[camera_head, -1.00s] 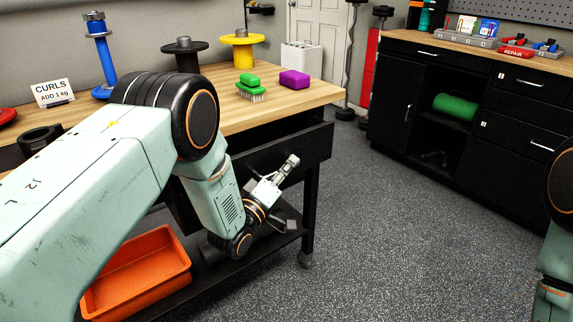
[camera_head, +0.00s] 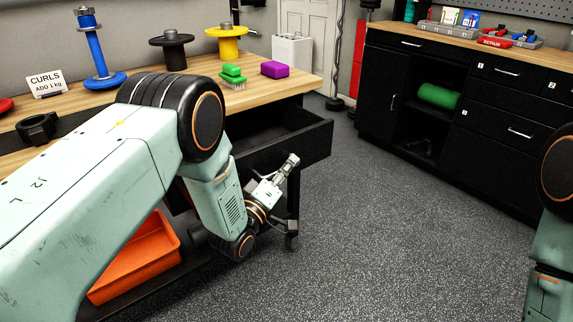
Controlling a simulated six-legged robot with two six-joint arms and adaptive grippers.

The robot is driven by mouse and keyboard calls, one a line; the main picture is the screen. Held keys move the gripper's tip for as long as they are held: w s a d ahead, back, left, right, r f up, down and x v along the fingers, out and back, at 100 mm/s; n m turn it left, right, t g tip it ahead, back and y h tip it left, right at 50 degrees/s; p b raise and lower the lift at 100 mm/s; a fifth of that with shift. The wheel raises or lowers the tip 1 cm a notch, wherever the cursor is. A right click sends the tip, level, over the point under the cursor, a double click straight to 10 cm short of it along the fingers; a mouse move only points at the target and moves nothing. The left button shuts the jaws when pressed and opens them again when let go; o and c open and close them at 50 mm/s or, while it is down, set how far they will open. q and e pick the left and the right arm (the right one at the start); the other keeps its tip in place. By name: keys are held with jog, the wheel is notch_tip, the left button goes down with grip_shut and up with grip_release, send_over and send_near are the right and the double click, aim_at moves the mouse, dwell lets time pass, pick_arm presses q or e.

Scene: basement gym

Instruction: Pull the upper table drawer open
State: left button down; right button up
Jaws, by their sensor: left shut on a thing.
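The upper drawer (camera_head: 318,143) of the wooden-topped table (camera_head: 290,88) stands well out from under the tabletop, and its black inside shows from above. The part of it that shows looks empty. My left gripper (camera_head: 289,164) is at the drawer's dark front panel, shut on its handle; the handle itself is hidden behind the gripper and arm. My left arm covers the left part of the drawer front. Of my right arm only links show at the right edge; its gripper is out of view.
An orange bin (camera_head: 135,262) sits on the lower shelf. A black cabinet (camera_head: 480,115) stands at the right. The speckled floor between is clear.

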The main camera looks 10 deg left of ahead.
pick_arm(q)
jog(key=shift+s+d+r, duration=0.15)
jog(key=shift+s+d, duration=0.05)
jog(key=shift+d, duration=0.1)
pick_arm(e)
jog(key=shift+s+d, duration=0.3)
jog(key=shift+d, duration=0.1)
pick_arm(q)
jog(key=shift+a, duration=0.1)
jog(key=c, duration=1.7)
grip_release()
pick_arm(e)
jog(key=shift+a, duration=0.1)
jog(key=shift+w, duration=0.1)
pick_arm(q)
jog(key=shift+s+f, duration=0.1)
jog(key=shift+f, duration=0.1)
jog(key=v, duration=1.1)
jog(key=shift+s+a, duration=0.15)
jog(key=shift+s, duration=0.2)
jog(key=shift+f, duration=0.1)
